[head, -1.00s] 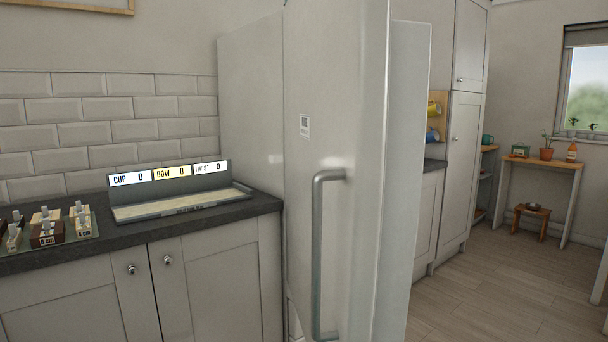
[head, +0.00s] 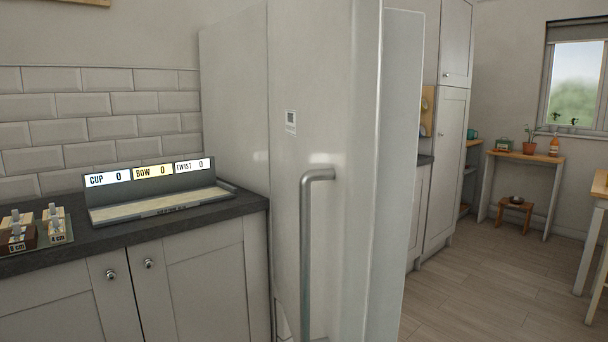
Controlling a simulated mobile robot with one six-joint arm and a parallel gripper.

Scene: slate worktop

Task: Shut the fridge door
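The tall white fridge stands in the middle of the head view. Its pale side (head: 232,110) shows at the left, above the worktop. The fridge door (head: 285,215) fills the centre, with a long grey vertical bar handle (head: 306,260) and a small label on it. The door's rounded edge runs down to its right, and a flat pale panel (head: 402,150) shows beyond it. The fridge's inside is hidden, and I cannot tell how far the door stands open. My gripper is not in view.
A dark worktop (head: 45,262) over grey cabinets is at left, bearing a score display (head: 150,192) and small weighted blocks. Tall cupboards (head: 448,150) stand beyond the fridge at right. Wooden floor (head: 490,280) is clear there. A table edge (head: 598,195) shows at far right.

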